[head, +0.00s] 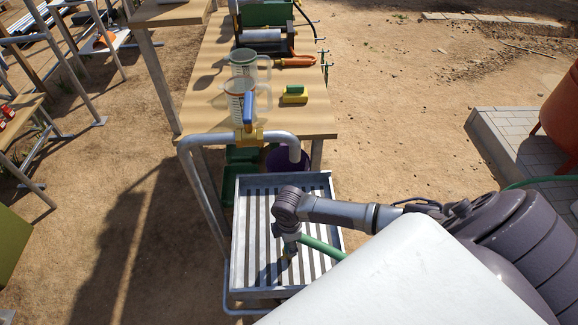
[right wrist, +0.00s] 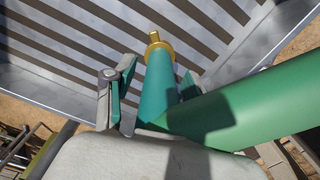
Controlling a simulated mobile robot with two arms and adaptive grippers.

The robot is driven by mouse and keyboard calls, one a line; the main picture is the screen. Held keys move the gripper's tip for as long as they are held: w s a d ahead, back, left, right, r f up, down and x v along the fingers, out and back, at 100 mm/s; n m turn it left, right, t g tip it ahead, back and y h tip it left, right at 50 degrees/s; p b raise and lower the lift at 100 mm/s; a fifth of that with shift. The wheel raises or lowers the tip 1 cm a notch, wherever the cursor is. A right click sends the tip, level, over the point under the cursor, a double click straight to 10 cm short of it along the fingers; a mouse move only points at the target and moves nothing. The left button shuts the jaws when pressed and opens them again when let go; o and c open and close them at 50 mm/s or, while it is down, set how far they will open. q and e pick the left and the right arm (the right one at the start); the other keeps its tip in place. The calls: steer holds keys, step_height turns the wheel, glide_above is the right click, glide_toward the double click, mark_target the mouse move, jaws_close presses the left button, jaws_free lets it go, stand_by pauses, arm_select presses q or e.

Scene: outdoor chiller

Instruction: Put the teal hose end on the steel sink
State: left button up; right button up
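The teal hose end (right wrist: 160,90) has a brass tip (right wrist: 153,42) and lies between the fingers of my right gripper (right wrist: 152,88). A gap shows between the left finger and the hose, so the gripper looks open around it. In the head view my right gripper (head: 288,245) points down over the steel sink (head: 238,262), a ribbed metal tray. The teal hose (head: 322,247) runs off to the right under my arm. I cannot tell whether the hose end touches the sink floor. My left gripper is not in view.
A tap pipe with a blue handle (head: 248,110) arches over the sink's far edge. Behind it a wooden table (head: 205,110) holds clear jugs (head: 241,65), a yellow-green sponge (head: 294,94) and an orange-handled tool (head: 297,61). Bare ground lies left and right.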

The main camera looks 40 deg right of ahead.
step_height(320, 180, up, 12)
steer(key=shift+r+b, duration=0.1)
steer(key=shift+b, duration=0.6)
